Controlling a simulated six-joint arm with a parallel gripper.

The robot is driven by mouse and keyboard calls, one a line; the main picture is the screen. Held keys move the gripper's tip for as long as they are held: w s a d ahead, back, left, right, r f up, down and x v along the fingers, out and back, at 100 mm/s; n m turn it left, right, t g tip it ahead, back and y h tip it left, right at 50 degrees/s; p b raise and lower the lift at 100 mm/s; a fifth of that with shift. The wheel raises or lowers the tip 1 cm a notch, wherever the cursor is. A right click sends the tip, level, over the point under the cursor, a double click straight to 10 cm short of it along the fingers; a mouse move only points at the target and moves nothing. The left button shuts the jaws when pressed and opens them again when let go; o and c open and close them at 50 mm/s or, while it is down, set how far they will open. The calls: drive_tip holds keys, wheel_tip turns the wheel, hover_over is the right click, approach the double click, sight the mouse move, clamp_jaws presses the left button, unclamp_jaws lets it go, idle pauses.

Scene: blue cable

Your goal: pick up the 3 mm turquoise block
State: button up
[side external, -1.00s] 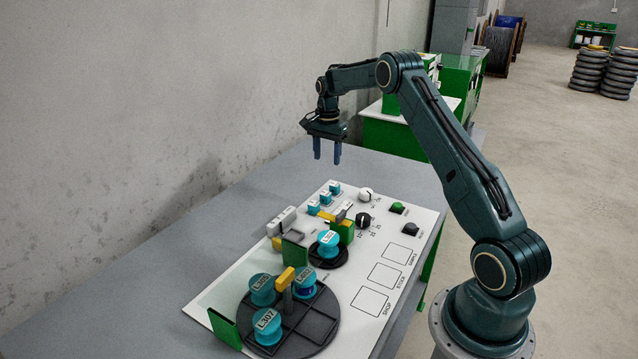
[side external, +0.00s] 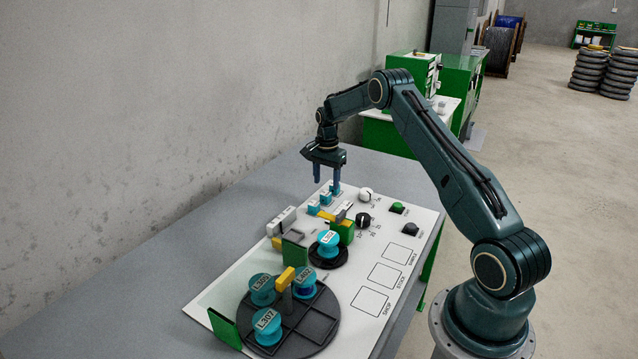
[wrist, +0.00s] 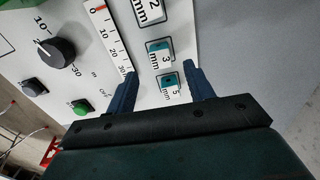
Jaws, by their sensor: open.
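The 3 mm turquoise block (wrist: 153,46) carries a white label and shows in the wrist view, just beyond my fingertips and roughly centred between them. In the side external view it appears to be the middle block (side external: 325,199) of a short row. The 5 mm block (wrist: 171,84) lies nearer, between my fingers in the wrist picture, and the 2 mm block (wrist: 150,11) lies farther off. My gripper (side external: 327,187) points down over the far end of the row, open and empty. Its exact height above the blocks is hard to tell.
A printed ruler scale (wrist: 108,38) runs beside the row. A black dial (wrist: 50,52) and a green button (wrist: 81,107) stand on the white board. Turquoise spools sit on a dark round tray (side external: 318,327) at the near end.

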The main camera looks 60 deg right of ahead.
sight(326, 193)
drive_tip(key=shift+w+a+f, duration=0.1)
drive_tip(key=shift+f, duration=2.5)
drive_tip(key=c, duration=1)
drive_tip(key=shift+r, duration=0.15)
drive_tip(key=shift+c, duration=0.2)
wheel_tip(326, 193, up, 20)
